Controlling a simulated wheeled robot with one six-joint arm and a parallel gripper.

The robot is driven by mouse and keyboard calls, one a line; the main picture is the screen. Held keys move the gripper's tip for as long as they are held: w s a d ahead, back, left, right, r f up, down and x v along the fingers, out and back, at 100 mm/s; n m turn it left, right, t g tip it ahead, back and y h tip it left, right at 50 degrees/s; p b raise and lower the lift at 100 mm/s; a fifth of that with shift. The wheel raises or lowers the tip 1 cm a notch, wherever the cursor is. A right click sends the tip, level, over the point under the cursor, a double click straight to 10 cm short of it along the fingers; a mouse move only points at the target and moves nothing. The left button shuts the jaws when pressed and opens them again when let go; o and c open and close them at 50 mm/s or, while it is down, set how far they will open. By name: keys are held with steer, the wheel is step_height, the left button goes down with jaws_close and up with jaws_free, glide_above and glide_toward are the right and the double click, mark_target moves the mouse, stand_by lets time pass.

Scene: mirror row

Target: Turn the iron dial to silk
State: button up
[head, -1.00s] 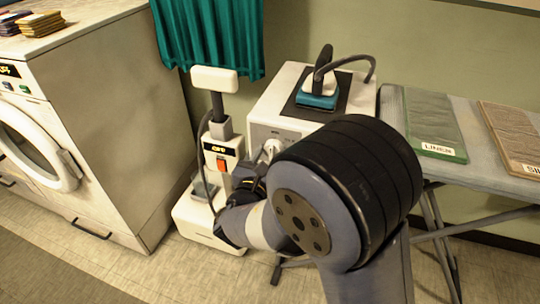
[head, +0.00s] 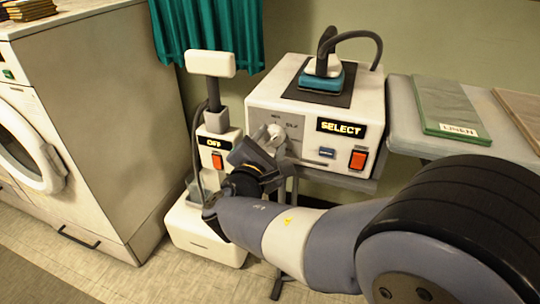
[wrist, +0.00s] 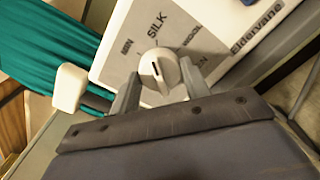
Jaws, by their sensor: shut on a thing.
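The iron dial (head: 274,131) is a white knob on the grey panel at the left of the white iron station's front. In the wrist view, the dial (wrist: 158,68) sits between the two fingers of my gripper (wrist: 160,82), which is shut on it. SILK is printed above the dial, with other fabric names around it; one to the right is partly hidden. A short dark mark shows on the knob, but I cannot tell surely which setting it points at. In the head view, my gripper (head: 262,150) reaches the panel from the lower left.
The station's display (head: 341,128) reads SELECT, with a red switch (head: 358,160) below it. The iron (head: 322,75) rests on top. A steamer (head: 212,150) reading OFF stands close left. A washer stands further left; an ironing board with folded cloths (head: 452,108) is right.

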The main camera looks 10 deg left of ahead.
steer(key=shift+f+m+b, duration=0.15)
steer(key=shift+m+b, duration=0.75)
steer(key=shift+b, duration=0.1)
steer(key=o, duration=1)
steer(key=s+p, duration=0.2)
steer(key=s, duration=0.9)
steer(key=shift+a, duration=0.45)
steer(key=shift+w, duration=0.15)
